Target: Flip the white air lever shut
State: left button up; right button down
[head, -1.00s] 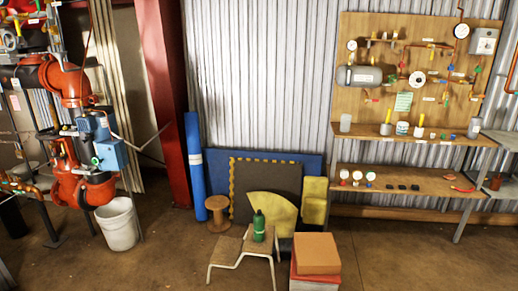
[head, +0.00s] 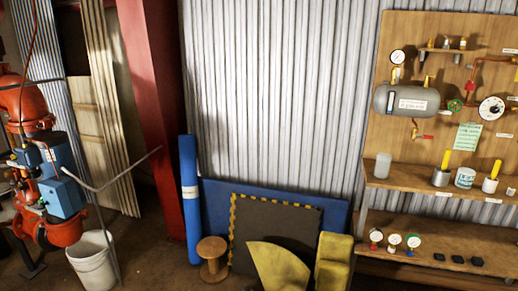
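No white air lever can be made out in the head view. At the far left stands a red valve assembly (head: 22,100) with a blue box (head: 62,198) and small fittings on it; its details are too small to tell. On the right, a wooden board carries a grey tank (head: 405,101) with gauges, a green handwheel (head: 455,105) and a red-handled lever (head: 422,136) below the tank. Neither of my grippers is in view.
A white bucket (head: 92,262) stands below the valve assembly. A red column (head: 150,110), a blue roll (head: 190,190), a wooden spool (head: 212,260) and leaning mats (head: 275,235) line the wall. A shelf with cups (head: 440,177) and small gauges is at right.

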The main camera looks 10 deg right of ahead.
aim_at(398, 72)
jog(key=i+l+u, duration=0.35)
jog(key=l, duration=1.2)
jog(key=l+u, duration=0.3)
jog(key=l, duration=1.25)
jog(key=i+l, duration=0.15)
jog(key=l, duration=0.2)
jog(key=i+l, duration=0.15)
jog(key=l, duration=0.2)
jog(key=i+l, duration=0.15)
jog(key=l, duration=0.2)
